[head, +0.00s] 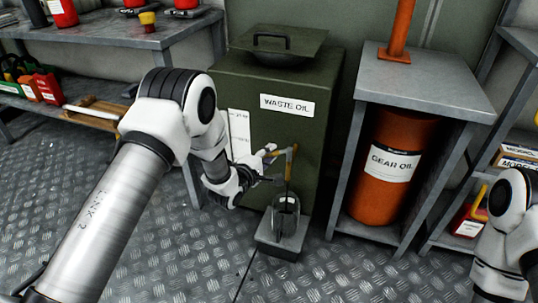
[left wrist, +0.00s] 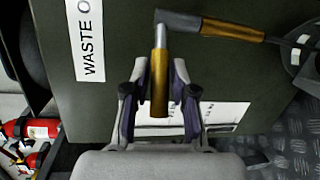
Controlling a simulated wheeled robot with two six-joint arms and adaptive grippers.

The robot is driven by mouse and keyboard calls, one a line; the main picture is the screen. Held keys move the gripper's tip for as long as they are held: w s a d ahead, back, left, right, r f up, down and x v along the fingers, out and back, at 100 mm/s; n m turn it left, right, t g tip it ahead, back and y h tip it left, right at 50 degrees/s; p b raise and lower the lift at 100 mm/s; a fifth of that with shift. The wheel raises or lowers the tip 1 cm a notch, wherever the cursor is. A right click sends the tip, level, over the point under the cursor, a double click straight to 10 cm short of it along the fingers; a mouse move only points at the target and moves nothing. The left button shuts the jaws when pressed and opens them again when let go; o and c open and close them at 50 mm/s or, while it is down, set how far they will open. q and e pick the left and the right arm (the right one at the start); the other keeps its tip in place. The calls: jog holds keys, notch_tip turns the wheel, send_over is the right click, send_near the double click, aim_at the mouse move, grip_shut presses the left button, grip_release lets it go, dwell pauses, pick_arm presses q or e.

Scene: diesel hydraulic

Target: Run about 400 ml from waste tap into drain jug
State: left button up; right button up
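The green waste oil tank (head: 232,85) carries a brass-coloured tap (head: 289,162) on its front. The drain jug (head: 286,208), a clear vessel with a dark rim, stands upright below the spout on a small grey base (head: 281,243). Its level cannot be read. My left gripper (head: 270,165) is at the tap. In the left wrist view its fingers (left wrist: 160,112) stand open on either side of the brass lever (left wrist: 159,75), with a gap visible at each side. The spout (left wrist: 232,30) runs right towards the jug (left wrist: 304,58). My right gripper is out of view.
A metal stand (head: 425,80) with an orange gear oil drum (head: 388,190) is right of the tank. A workbench (head: 95,35) with cans stands at the left.

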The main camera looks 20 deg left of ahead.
pick_arm(q)
grip_shut()
jog(key=shift+w+a+m+h, duration=0.15)
jog(key=shift+m+h, duration=0.15)
jog(key=shift+h, duration=0.2)
jog(key=shift+w+a+m+g+h+p, duration=0.2)
jog(key=shift+m+g+h+p, duration=0.15)
jog(key=shift+h, duration=0.25)
jog(key=shift+w+a+m+g+h, duration=0.1)
jog(key=shift+w+m+g+h, duration=0.5)
jog(key=shift+m+h, duration=0.4)
jog(key=shift+w+a+m+g+h, duration=0.1)
jog(key=shift+w+m+g+h, duration=0.25)
jog(key=shift+m+g+h, duration=0.7)
jog(key=shift+w+m+g+h, duration=0.5)
jog(key=shift+m+h, duration=0.3)
jog(key=shift+h, duration=0.35)
